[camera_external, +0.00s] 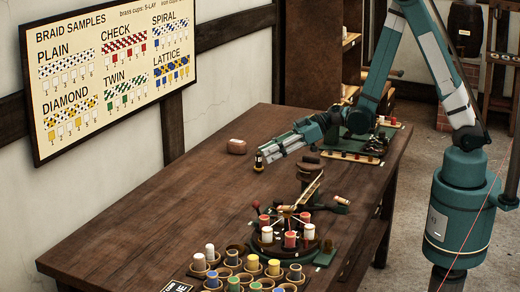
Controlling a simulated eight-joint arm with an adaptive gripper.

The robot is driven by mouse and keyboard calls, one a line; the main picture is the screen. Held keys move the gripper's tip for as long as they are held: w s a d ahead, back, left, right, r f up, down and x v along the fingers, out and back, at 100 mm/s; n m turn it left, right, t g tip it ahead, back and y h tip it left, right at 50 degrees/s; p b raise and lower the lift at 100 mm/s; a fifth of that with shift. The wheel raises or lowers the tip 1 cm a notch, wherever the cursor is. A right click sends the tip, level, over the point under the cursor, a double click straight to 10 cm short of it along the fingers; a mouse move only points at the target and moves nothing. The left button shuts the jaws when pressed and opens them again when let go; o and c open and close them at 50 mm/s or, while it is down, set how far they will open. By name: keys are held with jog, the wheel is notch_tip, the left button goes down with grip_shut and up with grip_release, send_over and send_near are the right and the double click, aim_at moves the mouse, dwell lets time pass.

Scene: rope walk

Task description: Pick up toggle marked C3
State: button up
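My gripper (268,157) is at the end of the teal and white arm, low over the middle of the long wooden table (190,160). Its fingers are too small to tell whether they are open or shut. A small dark piece with a pale band (258,163) is right at the fingertips; I cannot tell if it is held or stands on the table. I cannot read a C3 mark on anything, so I cannot tell which piece is the toggle.
A brown rounded block (237,146) lies left of my gripper. A round stand with red and white bobbins (290,238) is nearer, and cups with coloured bobbins (240,273) fill the front. A strip of small parts (352,157) lies behind right. The table's left side is clear.

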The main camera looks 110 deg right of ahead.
aim_at(259, 155)
jog(key=shift+b+x, duration=0.5)
jog(key=shift+x, duration=1.7)
jog(key=c, duration=1)
